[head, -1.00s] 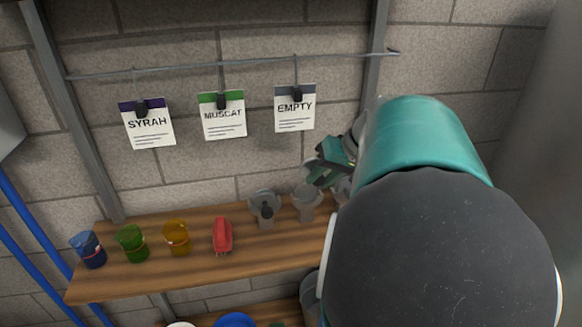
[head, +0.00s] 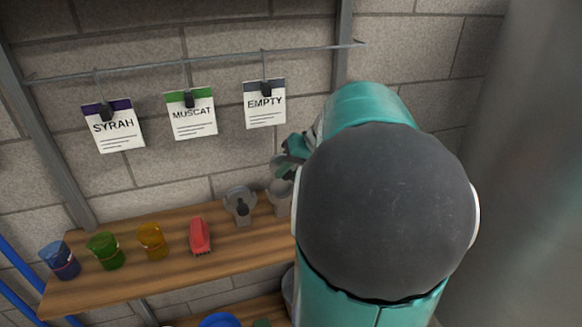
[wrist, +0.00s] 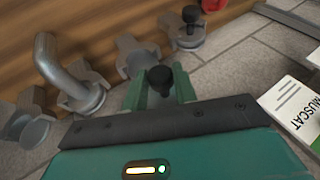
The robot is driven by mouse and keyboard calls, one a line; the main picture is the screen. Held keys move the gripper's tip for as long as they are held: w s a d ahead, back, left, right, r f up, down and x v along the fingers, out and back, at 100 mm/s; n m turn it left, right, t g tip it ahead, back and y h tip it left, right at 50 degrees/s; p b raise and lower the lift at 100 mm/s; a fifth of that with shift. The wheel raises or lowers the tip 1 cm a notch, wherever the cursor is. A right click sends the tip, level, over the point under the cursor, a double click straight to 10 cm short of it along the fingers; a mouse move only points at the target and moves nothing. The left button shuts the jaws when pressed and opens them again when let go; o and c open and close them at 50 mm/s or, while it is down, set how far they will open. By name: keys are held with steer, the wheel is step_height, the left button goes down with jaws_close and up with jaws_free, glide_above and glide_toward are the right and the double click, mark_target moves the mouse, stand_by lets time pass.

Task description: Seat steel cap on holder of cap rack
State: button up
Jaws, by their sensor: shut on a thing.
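My gripper (wrist: 158,92) is shut on a black knob, the visible part of the steel cap (wrist: 160,76); the cap's metal part is mostly hidden by the fingers. In the wrist view, the cap is close to an empty-looking grey holder (wrist: 135,60) of the cap rack; I cannot tell if they touch. In the head view, my gripper (head: 286,168) is just above that holder (head: 279,192), and my arm hides much of the area. A neighbouring holder (head: 240,206) carries a similar black-knobbed piece (wrist: 190,22).
A bent steel pipe (wrist: 58,66) sits in another holder, with one more holder (wrist: 24,126) beyond it. On the wooden shelf (head: 170,275) stand a red object (head: 200,236) and blue, green and yellow cups (head: 152,241). Labelled cards (head: 265,105) hang above.

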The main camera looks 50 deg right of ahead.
step_height(320, 180, down, 7)
stand_by(1.1)
steer(key=shift+f, duration=0.55)
stand_by(0.7)
steer(key=o, duration=1.1)
steer(key=v, duration=1.4)
steer(key=shift+f, duration=0.1)
